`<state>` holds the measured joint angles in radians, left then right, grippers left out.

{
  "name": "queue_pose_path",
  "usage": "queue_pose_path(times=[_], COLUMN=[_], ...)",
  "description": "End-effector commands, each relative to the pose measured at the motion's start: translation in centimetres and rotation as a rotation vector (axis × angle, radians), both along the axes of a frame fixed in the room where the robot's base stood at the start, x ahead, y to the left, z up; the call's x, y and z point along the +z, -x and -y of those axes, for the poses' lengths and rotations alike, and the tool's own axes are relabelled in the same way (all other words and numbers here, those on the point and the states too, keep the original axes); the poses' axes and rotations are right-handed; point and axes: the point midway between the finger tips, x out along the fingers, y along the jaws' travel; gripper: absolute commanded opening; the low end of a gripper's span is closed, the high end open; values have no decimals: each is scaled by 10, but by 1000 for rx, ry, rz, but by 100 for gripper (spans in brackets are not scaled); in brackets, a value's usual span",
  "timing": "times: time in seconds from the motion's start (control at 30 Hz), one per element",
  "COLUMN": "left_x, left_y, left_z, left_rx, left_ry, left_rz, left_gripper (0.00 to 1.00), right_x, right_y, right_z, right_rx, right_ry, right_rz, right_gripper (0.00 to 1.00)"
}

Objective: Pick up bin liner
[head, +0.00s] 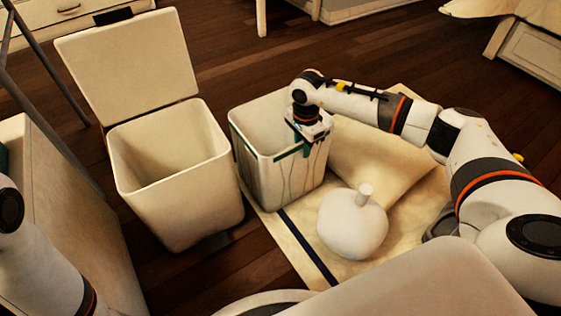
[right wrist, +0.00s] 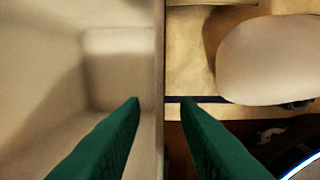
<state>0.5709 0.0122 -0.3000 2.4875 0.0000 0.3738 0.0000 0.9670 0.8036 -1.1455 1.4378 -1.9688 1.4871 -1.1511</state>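The bin liner appears to be the rigid, open-topped, off-white container (head: 262,172) standing upright in the middle of the head view, without a lid. Its inside and one wall also show in the right wrist view (right wrist: 60,70). My right gripper (head: 303,148) is at its near right rim, pointing down. In the right wrist view my green fingers (right wrist: 160,100) are spread, one over the inside and one over the outside, with the wall's edge between them and a gap on each side. My left arm shows at the lower left, but its gripper is out of view.
A larger white bin (head: 175,195) with its lid (head: 130,65) raised stands just left of the liner. A round white object with a short neck (head: 350,228) sits on a pale mat (head: 285,235) to the right. A cabinet side (head: 70,215) borders the left.

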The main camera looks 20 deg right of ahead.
Motion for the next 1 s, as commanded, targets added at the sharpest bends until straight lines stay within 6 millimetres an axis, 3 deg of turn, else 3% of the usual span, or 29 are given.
queue_pose_path(times=[0.33, 0.5, 1.0], left_x=[2, 2, 4], left_y=[5, 5, 5], left_z=[0, 0, 0], left_rx=[1, 1, 1], left_ry=[-1, -1, -1], left_rz=[16, 16, 18], left_gripper=[47, 47, 47], right_x=[-7, -7, -3], right_y=[0, 0, -1], right_z=[0, 0, 0], right_rx=[0, 0, 0], right_ry=[0, 0, -1], right_rz=[1, 1, 2], right_gripper=[28, 0, 0])
